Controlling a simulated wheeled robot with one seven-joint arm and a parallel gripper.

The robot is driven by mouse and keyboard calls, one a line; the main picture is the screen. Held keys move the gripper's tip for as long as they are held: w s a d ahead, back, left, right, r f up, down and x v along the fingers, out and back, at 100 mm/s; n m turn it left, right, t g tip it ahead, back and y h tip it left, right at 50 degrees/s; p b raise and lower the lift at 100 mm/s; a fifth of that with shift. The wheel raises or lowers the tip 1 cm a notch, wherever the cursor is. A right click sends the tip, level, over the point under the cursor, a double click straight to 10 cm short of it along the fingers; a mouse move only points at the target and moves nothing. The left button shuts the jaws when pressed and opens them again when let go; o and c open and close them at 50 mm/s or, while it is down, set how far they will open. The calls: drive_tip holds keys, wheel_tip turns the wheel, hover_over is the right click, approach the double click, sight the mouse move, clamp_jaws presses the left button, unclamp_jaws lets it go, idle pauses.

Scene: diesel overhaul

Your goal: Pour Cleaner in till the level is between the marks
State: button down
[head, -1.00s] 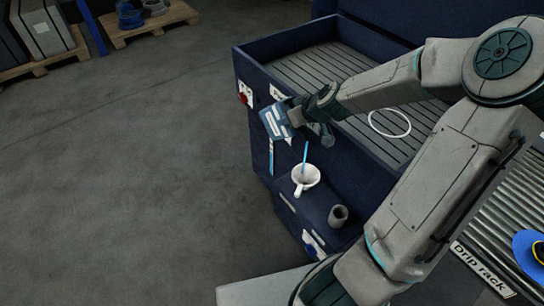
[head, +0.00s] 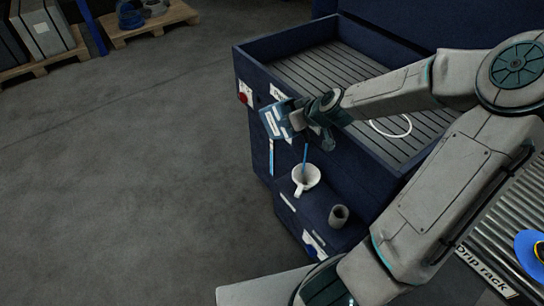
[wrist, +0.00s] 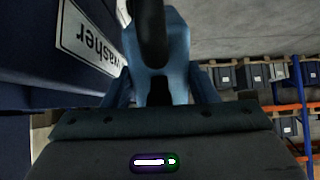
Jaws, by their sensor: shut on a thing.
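My gripper (head: 316,112) is shut on a blue container (head: 270,122) with a pale label, held tilted at the washer's near left corner. The container's blue body also shows between my fingers in the wrist view (wrist: 176,55). Its mouth is hidden in the head view. A thin blue vertical line (head: 305,157), which looks like a liquid stream, runs from below my gripper into a white funnel-like cup (head: 307,177). The cup stands on a dark blue ledge of the washer. A narrow pale vertical strip (head: 271,157), perhaps the level gauge, is on the washer's side; its level is too small to read.
The dark blue washer (head: 262,60) has a slatted top with a white ring (head: 405,130) on it. A grey cylinder (head: 338,215) stands near the cup. The drip rack (head: 485,268) is at lower right. The floor at left is clear, with pallets at upper left.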

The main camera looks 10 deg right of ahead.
idle(0.5)
drive_tip(key=shift+s+d+f+t, duration=0.1)
drive_tip(key=shift+f+t, duration=0.1)
drive_tip(key=shift+t, duration=0.1)
idle(0.7)
drive_tip(key=shift+f+b, duration=0.2)
drive_tip(key=shift+b, duration=0.25)
drive_tip(key=shift+s, duration=0.1)
idle(0.5)
drive_tip(key=shift+f+t+y, duration=0.2)
drive_tip(key=shift+t+y, duration=0.1)
drive_tip(key=shift+t, duration=0.1)
drive_tip(key=shift+b, duration=0.3)
drive_tip(key=shift+s+f, duration=0.15)
drive_tip(key=shift+f, duration=0.1)
drive_tip(key=shift+d+r+t, duration=0.1)
drive_tip(key=shift+t, duration=0.2)
